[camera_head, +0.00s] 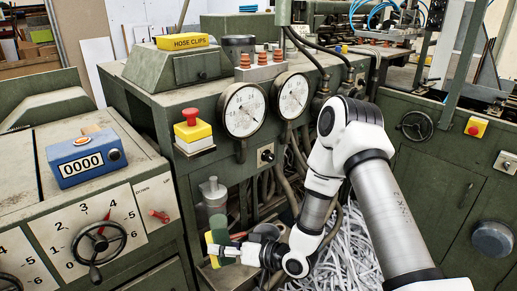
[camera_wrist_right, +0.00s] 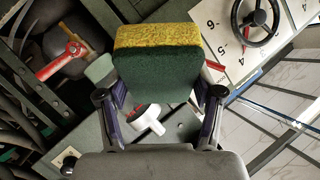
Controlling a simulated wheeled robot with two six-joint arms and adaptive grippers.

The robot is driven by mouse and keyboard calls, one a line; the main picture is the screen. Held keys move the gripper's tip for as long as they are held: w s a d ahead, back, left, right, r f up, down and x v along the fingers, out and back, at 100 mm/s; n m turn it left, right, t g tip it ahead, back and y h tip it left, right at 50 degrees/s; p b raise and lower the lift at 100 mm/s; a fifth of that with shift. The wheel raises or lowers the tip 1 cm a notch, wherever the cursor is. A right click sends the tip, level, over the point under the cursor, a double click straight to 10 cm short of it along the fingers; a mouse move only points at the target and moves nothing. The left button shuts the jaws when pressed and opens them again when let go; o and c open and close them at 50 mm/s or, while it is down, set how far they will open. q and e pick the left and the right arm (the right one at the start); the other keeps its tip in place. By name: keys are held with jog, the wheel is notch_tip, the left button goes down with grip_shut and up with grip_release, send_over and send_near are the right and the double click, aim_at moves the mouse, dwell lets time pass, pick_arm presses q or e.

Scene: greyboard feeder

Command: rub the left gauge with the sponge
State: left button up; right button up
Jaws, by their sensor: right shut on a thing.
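The left gauge (camera_head: 243,110) is a round white dial on the front of the green machine. The sponge (camera_wrist_right: 156,70) is yellow on one face and dark green on the other. My right gripper (camera_wrist_right: 160,108) is shut on the sponge, one finger at each side. In the head view the sponge (camera_head: 215,247) and my right gripper (camera_head: 228,252) are low and to the left of my arm, well below the left gauge and apart from it. My left gripper shows in neither view.
A second gauge (camera_head: 291,95) sits right beside the left one. A red button on a yellow box (camera_head: 193,129) juts out to its left. A blue counter box (camera_head: 86,156) and a handwheel (camera_head: 99,243) are at the left. Shredded paper (camera_head: 352,250) lies below my arm.

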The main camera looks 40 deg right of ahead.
jog(key=w+d+r+m+t+h, duration=0.3)
jog(key=d+r, duration=0.2)
jog(key=m+t+h, duration=0.5)
jog(key=m+h, duration=0.2)
jog(key=h, duration=0.1)
send_near(235, 118)
notch_tip(235, 118, up, 2)
jog(key=s+d, duration=0.1)
jog(key=d, duration=0.1)
jog(key=shift+w+a+f, duration=0.1)
jog(key=shift+w+a, duration=0.1)
jog(key=shift+w, duration=1.2)
jog(key=shift+w+a+f, duration=0.1)
jog(key=shift+w+a, duration=0.1)
jog(key=shift+w, duration=1.2)
jog(key=shift+r, duration=0.1)
jog(key=shift+w+b, duration=0.35)
jog(key=shift+w, duration=0.55)
